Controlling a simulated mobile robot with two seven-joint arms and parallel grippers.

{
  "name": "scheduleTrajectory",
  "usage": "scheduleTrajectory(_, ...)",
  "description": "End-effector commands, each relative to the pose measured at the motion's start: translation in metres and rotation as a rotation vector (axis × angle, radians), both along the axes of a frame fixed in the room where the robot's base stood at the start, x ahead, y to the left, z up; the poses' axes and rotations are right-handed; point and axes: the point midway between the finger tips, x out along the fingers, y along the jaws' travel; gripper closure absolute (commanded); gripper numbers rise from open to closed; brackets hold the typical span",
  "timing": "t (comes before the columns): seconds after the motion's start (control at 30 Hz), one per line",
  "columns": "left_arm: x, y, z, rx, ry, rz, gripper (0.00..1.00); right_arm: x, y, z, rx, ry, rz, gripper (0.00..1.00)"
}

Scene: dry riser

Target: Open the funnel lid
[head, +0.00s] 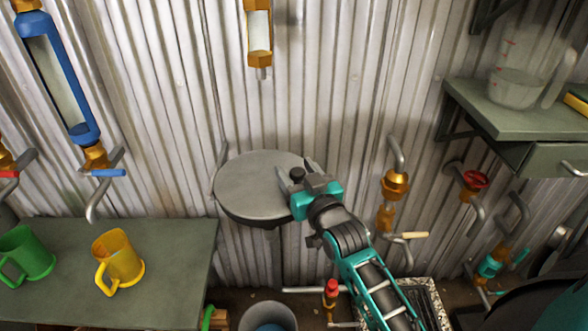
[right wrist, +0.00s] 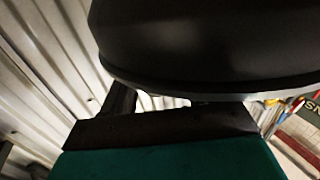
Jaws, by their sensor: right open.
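The funnel lid (head: 252,190) is a round grey disc lying flat in front of the corrugated wall, apparently shut. A small black knob (head: 297,174) stands at its right edge. My right gripper (head: 296,170) is open at that edge, its fingers spread to either side of the knob; I cannot tell whether they touch it. In the right wrist view a large dark rounded body (right wrist: 210,45), probably the funnel or its lid, fills the top, close to the jaws. Most of the funnel below the lid is hidden. My left gripper is not in view.
A green table (head: 160,290) with a yellow mug (head: 120,262) and a green mug (head: 27,254) stands at left. A bucket (head: 268,317) is below the lid. Brass valves (head: 395,184) and pipes line the wall at right, under a shelf (head: 520,118) with a jug (head: 518,88).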

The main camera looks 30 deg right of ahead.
Motion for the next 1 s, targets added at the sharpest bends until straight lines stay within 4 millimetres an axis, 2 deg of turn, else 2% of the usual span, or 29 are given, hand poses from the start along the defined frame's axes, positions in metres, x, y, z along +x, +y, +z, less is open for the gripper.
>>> scheduleTrajectory(0.2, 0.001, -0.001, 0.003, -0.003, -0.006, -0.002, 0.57, 0.016, -0.003, 0.000, -0.001, 0.001, 0.000, 0.41)
scheduleTrajectory(0.5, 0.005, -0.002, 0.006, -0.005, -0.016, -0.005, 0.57, 0.017, -0.003, 0.000, -0.001, 0.001, 0.000, 0.41)
scheduleTrajectory(1.0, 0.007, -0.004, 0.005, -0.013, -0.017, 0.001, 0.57, 0.017, -0.003, 0.000, 0.000, 0.001, 0.000, 0.89)
